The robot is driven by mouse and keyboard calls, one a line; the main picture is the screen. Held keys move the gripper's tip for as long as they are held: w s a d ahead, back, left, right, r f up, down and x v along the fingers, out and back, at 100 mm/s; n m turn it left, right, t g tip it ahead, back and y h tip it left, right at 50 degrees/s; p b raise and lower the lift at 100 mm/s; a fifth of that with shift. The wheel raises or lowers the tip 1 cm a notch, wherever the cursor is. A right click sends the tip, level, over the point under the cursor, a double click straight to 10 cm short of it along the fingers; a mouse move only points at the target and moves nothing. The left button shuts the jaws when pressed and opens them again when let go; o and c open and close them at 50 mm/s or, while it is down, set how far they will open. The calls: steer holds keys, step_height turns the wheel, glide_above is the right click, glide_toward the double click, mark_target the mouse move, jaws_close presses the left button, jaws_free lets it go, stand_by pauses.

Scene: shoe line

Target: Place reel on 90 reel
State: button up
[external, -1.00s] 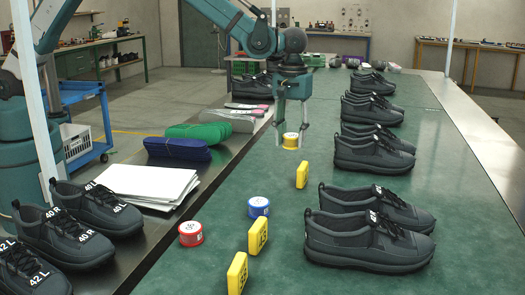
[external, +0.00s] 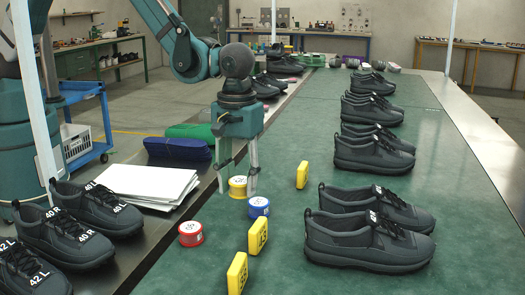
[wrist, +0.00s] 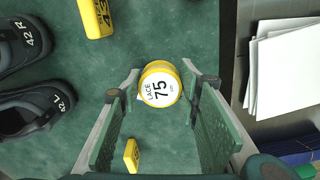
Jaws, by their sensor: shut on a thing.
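My gripper (external: 239,184) is shut on the yellow reel (external: 238,194), which sits upright between the two fingertips. In the wrist view the yellow reel (wrist: 159,84) shows a white top reading "LACE 75". The blue reel (external: 258,207) stands on the green table just right of and nearer than the held reel. The red reel (external: 191,234) stands farther left and nearer the camera. The labels of the blue and red reels are too small to read, so I cannot tell which is 90. The exact height of the held reel is unclear.
Yellow number blocks (external: 302,175) stand right of the reels and in front. Dark shoes (external: 370,240) line the right side. White sheets (external: 150,185) and a blue stack (external: 178,149) lie on the left ledge. The green table (external: 300,275) is clear around the red reel.

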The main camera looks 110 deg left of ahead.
steer(key=p, duration=0.3)
glide_above(189, 228)
steer(key=shift+f, duration=0.1)
steer(key=shift+f, duration=1.45)
steer(key=shift+f, duration=0.15)
steer(key=o, duration=0.9)
steer(key=shift+r, duration=0.2)
steer(key=shift+r+p, duration=0.3)
steer(key=shift+r, duration=1.65)
